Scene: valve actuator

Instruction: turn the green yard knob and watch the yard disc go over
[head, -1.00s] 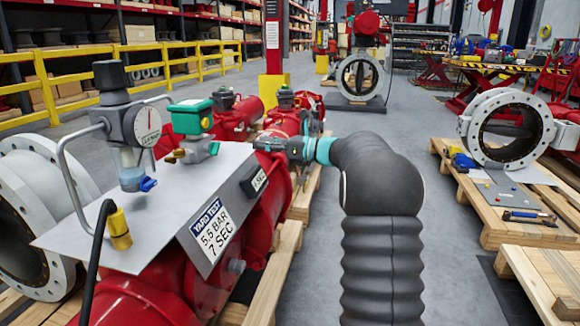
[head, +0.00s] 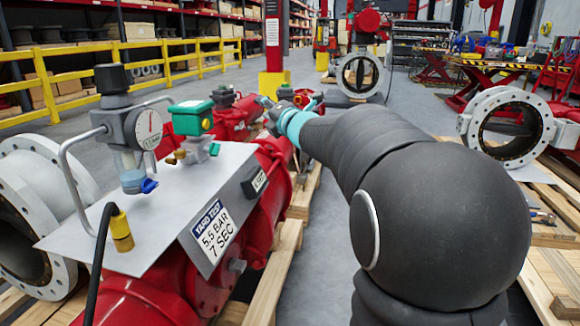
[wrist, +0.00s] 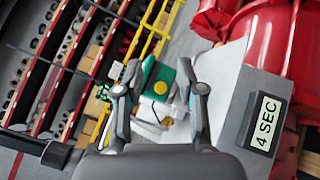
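A green block with a round yellow face (head: 193,117) sits on a valve fitting on the near grey panel. It also shows in the wrist view (wrist: 158,84). I cannot tell whether this block is the yard knob. My gripper (wrist: 161,92) is open in the wrist view, its two fingers apart with the green block seen between them. No contact is visible. In the head view my gripper (head: 266,104) appears small, right of the green block. A white flanged valve body (head: 35,215) stands at the left; its dark bore shows, its disc is unclear.
The panel (head: 170,190) carries a gauge (head: 147,128), a grey handle frame, a black cable and a "YARD TEST 5.5 BAR 7 SEC" label (head: 213,229). A small plate reads "4 SEC" (wrist: 265,122). Red actuators (head: 235,118) lie behind. Clear floor shows between the pallets.

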